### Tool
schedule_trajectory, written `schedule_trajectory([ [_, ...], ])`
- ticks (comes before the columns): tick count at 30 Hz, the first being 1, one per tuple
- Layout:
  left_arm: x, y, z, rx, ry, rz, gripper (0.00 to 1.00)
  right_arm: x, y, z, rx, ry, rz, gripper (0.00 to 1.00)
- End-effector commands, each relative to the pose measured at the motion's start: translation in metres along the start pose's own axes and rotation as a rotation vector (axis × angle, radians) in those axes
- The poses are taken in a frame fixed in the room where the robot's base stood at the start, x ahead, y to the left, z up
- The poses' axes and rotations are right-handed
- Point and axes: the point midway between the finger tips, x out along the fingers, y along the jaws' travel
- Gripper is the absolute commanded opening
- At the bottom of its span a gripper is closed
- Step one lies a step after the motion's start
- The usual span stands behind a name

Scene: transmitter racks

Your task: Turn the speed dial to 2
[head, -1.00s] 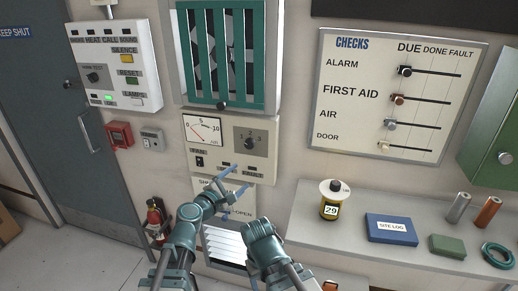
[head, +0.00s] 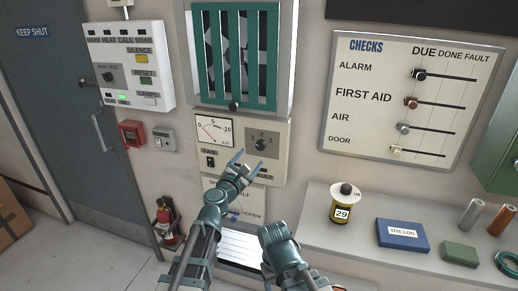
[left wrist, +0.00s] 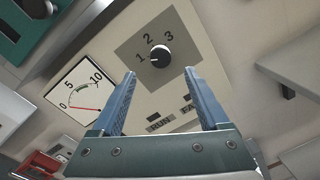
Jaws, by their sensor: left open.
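The speed dial (head: 261,144) is a dark round knob on a grey square marked 1, 2 and 3, on a cream wall panel. In the left wrist view the dial (left wrist: 160,54) has a white mark that appears to face the 1. My left gripper (head: 249,162) is open and empty just below the dial in the head view. In the left wrist view its blue fingers (left wrist: 160,75) are spread, with the dial ahead between and beyond their tips. They look apart from it. My right arm shows at the bottom middle, but its fingers do not show.
A gauge (head: 214,130) with a red needle is left of the dial, with a black switch (head: 211,162) below. A green-slatted fan vent (head: 235,60) is above. A shelf (head: 318,205) with a yellow canister (head: 342,206) and a blue log box (head: 402,234) is at right.

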Motion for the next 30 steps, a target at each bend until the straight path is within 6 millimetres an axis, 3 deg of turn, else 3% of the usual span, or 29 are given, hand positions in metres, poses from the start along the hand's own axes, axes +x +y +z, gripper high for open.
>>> schedule_trajectory([
  [3, 0.031, 0.0, 0.0, 0.0, -0.001, -0.002, 0.78, 0.0, 0.0, 0.0, 0.0, 0.0, 0.0, 0.67],
  [10, 0.073, 0.001, 0.0, 0.001, 0.0, -0.001, 0.78, 0.0, 0.0, 0.0, 0.0, 0.0, 0.0, 0.67],
  [15, 0.085, 0.0, 0.0, 0.001, 0.0, -0.001, 0.78, 0.0, 0.0, 0.0, 0.0, 0.0, 0.0, 0.67],
  [22, 0.085, -0.001, 0.0, 0.001, 0.0, -0.001, 0.78, 0.0, 0.0, 0.0, 0.0, 0.0, 0.0, 0.67],
  [23, 0.085, -0.001, 0.0, 0.001, 0.0, -0.001, 0.76, 0.0, 0.0, 0.0, 0.0, 0.0, 0.0, 0.67],
  [30, 0.085, 0.0, 0.0, 0.001, 0.0, -0.001, 0.33, 0.0, 0.0, 0.0, 0.0, 0.0, 0.0, 0.67],
])
